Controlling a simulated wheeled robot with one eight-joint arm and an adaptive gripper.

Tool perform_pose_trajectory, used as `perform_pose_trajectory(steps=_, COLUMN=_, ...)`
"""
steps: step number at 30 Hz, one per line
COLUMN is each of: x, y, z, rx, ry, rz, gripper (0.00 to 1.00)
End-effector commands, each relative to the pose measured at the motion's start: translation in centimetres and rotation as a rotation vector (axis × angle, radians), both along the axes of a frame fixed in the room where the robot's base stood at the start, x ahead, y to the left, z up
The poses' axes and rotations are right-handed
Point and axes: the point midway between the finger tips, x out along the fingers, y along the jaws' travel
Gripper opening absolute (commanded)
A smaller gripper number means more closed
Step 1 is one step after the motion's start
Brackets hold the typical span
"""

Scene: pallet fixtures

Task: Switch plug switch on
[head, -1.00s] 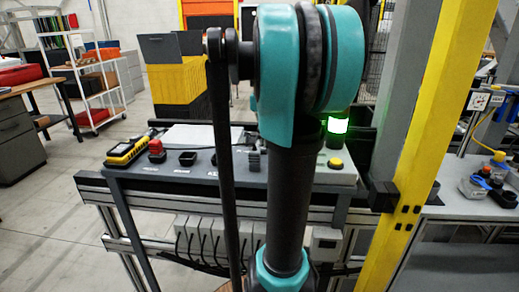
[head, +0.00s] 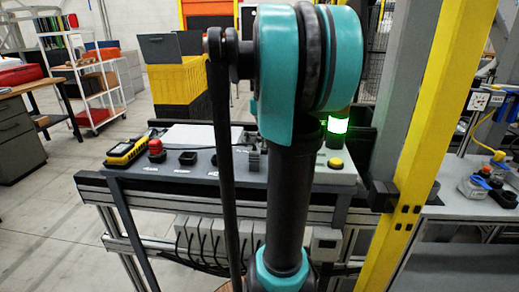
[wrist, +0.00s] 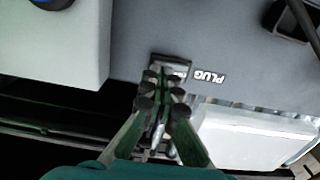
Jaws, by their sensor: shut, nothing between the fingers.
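The plug switch (wrist: 171,64) is a small dark fitting with a pale metallic edge on the grey panel, beside the white PLUG label (wrist: 208,76) in the wrist view. My gripper (wrist: 162,82) is shut and empty, its fingertips right at the switch and covering much of it. I cannot tell whether they touch it, or which position the switch is in. In the head view my teal and black arm hides most of this spot. A small dark shape shows just left of the arm, too small to tell apart.
The grey control panel (head: 178,174) carries a yellow handheld device (head: 126,152), a red button (head: 156,147) and a yellow button (head: 335,163). A lit green lamp (head: 337,126) stands behind it. A yellow post (head: 432,130) rises at right. A white box (wrist: 250,137) lies near the gripper.

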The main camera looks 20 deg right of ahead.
Motion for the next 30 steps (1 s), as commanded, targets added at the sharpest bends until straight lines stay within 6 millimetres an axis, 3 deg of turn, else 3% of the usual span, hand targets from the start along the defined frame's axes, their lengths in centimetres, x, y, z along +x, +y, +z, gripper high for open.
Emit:
perform_pose_trajectory(steps=19, x=0.0, y=0.0, z=-0.8, rx=0.000, ry=0.000, rz=0.000, gripper=0.00)
perform_pose_trajectory(steps=30, x=0.0, y=0.0, z=1.5, rx=0.000, ry=0.000, rz=0.000, gripper=0.00)
